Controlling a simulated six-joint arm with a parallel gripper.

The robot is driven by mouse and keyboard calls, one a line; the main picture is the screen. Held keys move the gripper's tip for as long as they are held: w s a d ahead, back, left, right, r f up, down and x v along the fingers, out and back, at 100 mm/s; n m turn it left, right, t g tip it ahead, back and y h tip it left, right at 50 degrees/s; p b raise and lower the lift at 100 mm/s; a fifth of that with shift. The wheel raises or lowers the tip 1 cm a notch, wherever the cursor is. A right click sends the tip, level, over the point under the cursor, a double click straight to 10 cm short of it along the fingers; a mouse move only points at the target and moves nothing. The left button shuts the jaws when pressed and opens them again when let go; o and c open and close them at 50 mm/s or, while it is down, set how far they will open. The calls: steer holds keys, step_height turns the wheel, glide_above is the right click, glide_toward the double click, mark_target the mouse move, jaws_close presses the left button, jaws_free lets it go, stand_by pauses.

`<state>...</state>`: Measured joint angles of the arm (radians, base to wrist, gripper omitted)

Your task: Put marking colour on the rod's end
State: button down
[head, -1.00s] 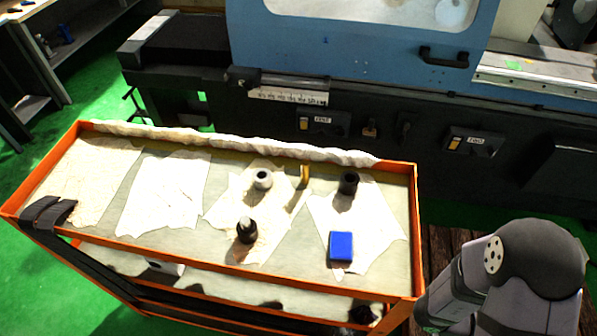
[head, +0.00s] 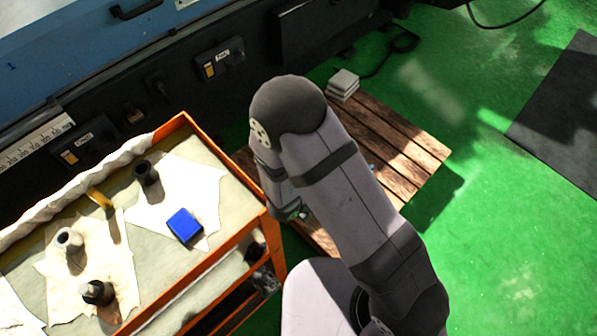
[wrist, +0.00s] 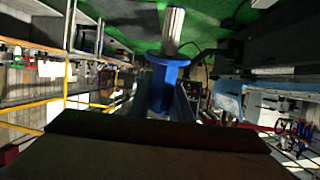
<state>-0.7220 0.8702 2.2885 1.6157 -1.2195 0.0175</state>
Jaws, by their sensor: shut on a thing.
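In the wrist view, my gripper (wrist: 168,113) is shut on the blue handle (wrist: 163,88) of a rod. The handle has a wide blue flange, and a bare, shiny metal rod (wrist: 173,30) sticks out beyond it, away from the gripper. The rod's far end is at the top edge of the wrist view. In the head view, my gripper and the rod are mostly hidden behind my arm. A blue block (head: 185,225) lies on a pale cloth on the orange cart (head: 240,245); I cannot tell whether it holds marking colour.
Also on the cart stand a black cylinder (head: 146,173), a small yellow piece (head: 100,199), a grey ring-like part (head: 69,240) and a dark bottle-like part (head: 97,292). The grinder (head: 90,50) stands behind. A wooden pallet (head: 400,150) lies on the green floor beside the cart.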

stand_by(0.5)
steer(key=a+r+n+t+y+p, duration=0.1)
steer(key=a+r+t+p, duration=0.2)
steer(key=a+r, duration=0.8)
steer(key=s+a+r+n+t+y, duration=0.2)
steer(key=a+n+y, duration=0.15)
steer(key=a, duration=0.75)
steer(key=s+a+r+n+t+y, duration=0.15)
steer(key=a+y, duration=0.35)
steer(key=a, duration=0.6)
steer(key=s+a+r+n+y, duration=0.2)
steer(key=s+a+y, duration=0.2)
steer(key=s+a, duration=0.4)
steer(key=s+a+r+n+g+y+b, duration=0.1)
steer(key=s+a+r+n+y, duration=0.2)
steer(key=s+a, duration=0.5)
steer(key=s+a+r+n+y, duration=0.2)
steer(key=s+a+y, duration=0.3)
steer(key=s+a, duration=0.3)
steer(key=shift+s+r+n, duration=0.3)
steer(key=shift+r+n, duration=0.1)
steer(key=shift+r, duration=0.25)
steer(key=shift+g+y+b, duration=0.25)
steer(key=shift+b, duration=0.1)
steer(key=shift+f+b, duration=2)
steer(key=shift+f, duration=0.65)
